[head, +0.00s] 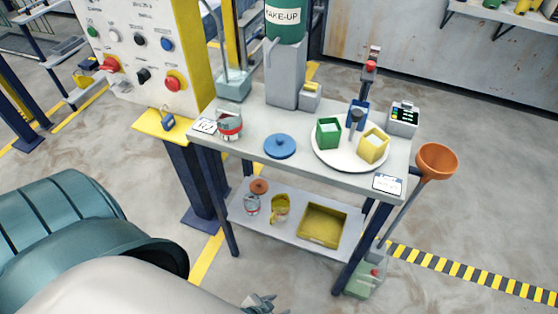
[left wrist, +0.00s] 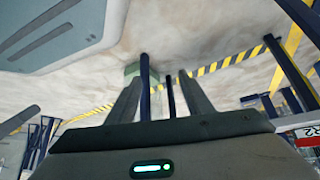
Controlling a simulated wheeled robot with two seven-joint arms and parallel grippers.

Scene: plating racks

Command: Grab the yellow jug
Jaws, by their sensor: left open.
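The yellow jug (head: 280,207) stands on the lower shelf (head: 240,214) of the grey bench, between a small grey can and a yellow tray. My left gripper (head: 262,302) shows only partly at the bottom edge of the head view, in front of and below the shelf, apart from the jug. In the left wrist view its two fingers (left wrist: 155,100) are spread with nothing held between them; dark bench legs show beyond. I cannot make out the jug in the left wrist view. My right gripper is not in view.
The bench top (head: 260,112) overhangs the lower shelf. Also on the shelf are the grey can (head: 252,204), an orange-brown round piece (head: 259,185) and the yellow tray (head: 322,225). Floor in front is clear.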

